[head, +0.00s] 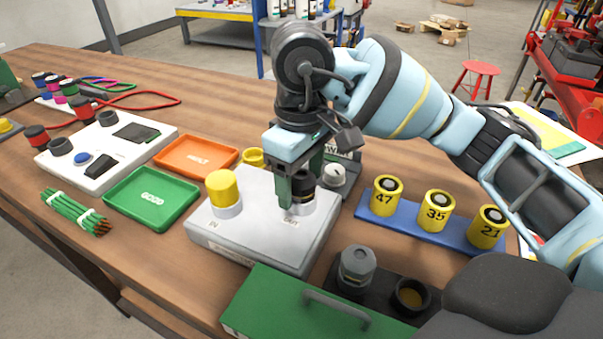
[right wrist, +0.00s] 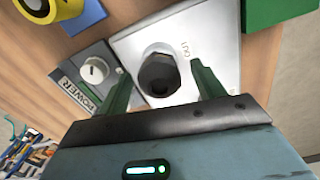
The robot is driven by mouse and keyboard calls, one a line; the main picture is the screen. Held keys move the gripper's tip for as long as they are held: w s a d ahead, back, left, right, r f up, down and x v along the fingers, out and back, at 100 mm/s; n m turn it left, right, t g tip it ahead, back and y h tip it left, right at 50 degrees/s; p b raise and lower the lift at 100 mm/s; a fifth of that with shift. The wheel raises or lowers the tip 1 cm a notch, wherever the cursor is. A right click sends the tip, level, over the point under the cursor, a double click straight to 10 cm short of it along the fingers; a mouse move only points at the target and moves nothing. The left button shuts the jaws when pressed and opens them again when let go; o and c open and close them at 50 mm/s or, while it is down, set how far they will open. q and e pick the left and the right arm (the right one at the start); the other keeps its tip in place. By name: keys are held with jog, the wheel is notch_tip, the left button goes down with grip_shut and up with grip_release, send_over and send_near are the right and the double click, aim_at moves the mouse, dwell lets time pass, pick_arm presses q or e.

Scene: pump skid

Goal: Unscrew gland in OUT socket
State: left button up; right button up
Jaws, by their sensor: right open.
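A light grey box (head: 250,245) on the bench has an IN socket and an OUT socket. A yellow gland (head: 222,188) stands in the IN socket. A dark gland (head: 302,194) sits in the white collar of the OUT socket, partly hidden by my gripper in the head view. My right gripper (head: 298,200) points down over it. In the right wrist view the dark gland (right wrist: 158,75) lies between the two open green fingers of my gripper (right wrist: 163,90), with a gap on each side. My left gripper is not in view.
A blue rack (head: 425,229) holds yellow cylinders marked 47, 35 and 21. A green case (head: 290,305) and a black holder (head: 385,288) stand in front. Green GOOD (head: 150,198) and orange (head: 195,155) trays lie left. A POWER knob (right wrist: 94,71) is close beside the box.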

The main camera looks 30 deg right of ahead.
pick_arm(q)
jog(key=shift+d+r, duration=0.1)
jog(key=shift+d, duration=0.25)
pick_arm(e)
jog(key=shift+m, duration=0.3)
jog(key=shift+m+p, duration=0.3)
jog(key=shift+m, duration=0.5)
jog(key=m, duration=0.2)
jog(key=shift+m, duration=0.4)
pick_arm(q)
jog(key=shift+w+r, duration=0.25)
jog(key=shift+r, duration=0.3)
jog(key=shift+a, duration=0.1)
